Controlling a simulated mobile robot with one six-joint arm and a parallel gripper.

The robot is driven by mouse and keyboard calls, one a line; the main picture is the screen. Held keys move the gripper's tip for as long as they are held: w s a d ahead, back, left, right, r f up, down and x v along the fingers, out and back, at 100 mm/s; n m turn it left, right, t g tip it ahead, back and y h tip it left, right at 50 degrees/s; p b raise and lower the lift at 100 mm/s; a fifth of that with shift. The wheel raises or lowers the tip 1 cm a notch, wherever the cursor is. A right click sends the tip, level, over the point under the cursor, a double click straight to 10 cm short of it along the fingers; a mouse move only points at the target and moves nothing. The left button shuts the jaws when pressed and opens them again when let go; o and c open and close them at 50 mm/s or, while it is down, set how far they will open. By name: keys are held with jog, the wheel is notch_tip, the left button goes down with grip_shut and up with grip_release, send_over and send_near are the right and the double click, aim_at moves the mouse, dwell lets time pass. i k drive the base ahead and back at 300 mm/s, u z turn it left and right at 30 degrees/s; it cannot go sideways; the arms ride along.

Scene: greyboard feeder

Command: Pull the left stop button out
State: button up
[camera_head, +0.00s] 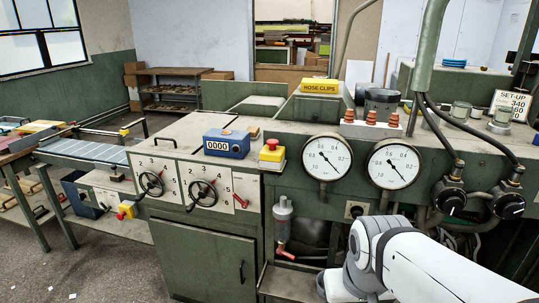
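Two red stop buttons on yellow boxes show. One red button (272,144) sits on a yellow box (271,158) on the front edge of the green machine's top, near the middle. The other, further left and lower, is a small red button (121,215) on a yellow box (128,208) on the front of the left bench unit. Whether either is pressed in or out is too small to tell. My white arm comes in at the lower right, well to the right of both buttons. My gripper is not in view.
Two black handwheels (151,184) (203,194) on numbered dials lie between the buttons. A blue counter (226,143) stands beside the nearer yellow box. Two round gauges (326,158) and a clear filter bowl (283,215) are to the right. Floor at lower left is mostly open.

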aim_at(272, 143)
jog(key=k, duration=1.2)
jog(key=z, duration=0.4)
jog(key=i, duration=1.7)
